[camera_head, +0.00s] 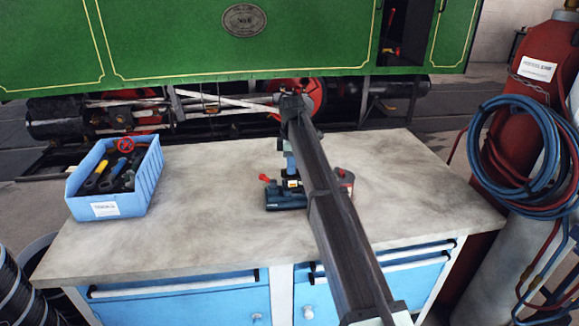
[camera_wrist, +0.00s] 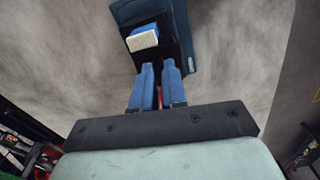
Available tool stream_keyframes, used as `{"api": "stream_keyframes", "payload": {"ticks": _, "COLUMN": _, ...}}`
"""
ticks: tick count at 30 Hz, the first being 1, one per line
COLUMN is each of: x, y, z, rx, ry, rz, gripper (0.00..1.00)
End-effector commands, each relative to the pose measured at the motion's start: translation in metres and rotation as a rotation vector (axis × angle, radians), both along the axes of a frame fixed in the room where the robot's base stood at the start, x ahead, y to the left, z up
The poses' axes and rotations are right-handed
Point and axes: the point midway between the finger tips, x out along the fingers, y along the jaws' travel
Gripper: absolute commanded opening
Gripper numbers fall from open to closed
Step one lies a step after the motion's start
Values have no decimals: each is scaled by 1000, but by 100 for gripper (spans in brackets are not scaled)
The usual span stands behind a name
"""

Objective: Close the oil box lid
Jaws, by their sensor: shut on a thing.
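A low dark-blue unit (camera_head: 286,202), which looks like the oil box, stands on the bench beneath my arm. A red knob (camera_head: 264,178) rises at its left. In the wrist view its dark-blue plate (camera_wrist: 180,30) carries a block with a blue side and pale face (camera_wrist: 143,40). No lid can be told apart clearly. My gripper (camera_head: 290,173) points down over the unit. Its blue fingers (camera_wrist: 159,68) are slightly apart, shut on a narrow part. A red sliver shows between them; which part is held is mostly hidden.
A blue bin (camera_head: 117,197) of tools stands at the bench's left. A grey and red thing (camera_head: 343,182) sits just right of my arm, partly hidden. The bench top (camera_head: 430,190) is clear at right.

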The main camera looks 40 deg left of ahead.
Motion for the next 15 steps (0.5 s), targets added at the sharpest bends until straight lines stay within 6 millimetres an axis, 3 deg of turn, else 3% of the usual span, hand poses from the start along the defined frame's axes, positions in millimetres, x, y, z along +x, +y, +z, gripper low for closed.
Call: {"api": "stream_keyframes", "payload": {"ticks": 15, "x": 5, "y": 0, "z": 0, "rx": 1, "ry": -1, "rz": 131, "gripper": 0}}
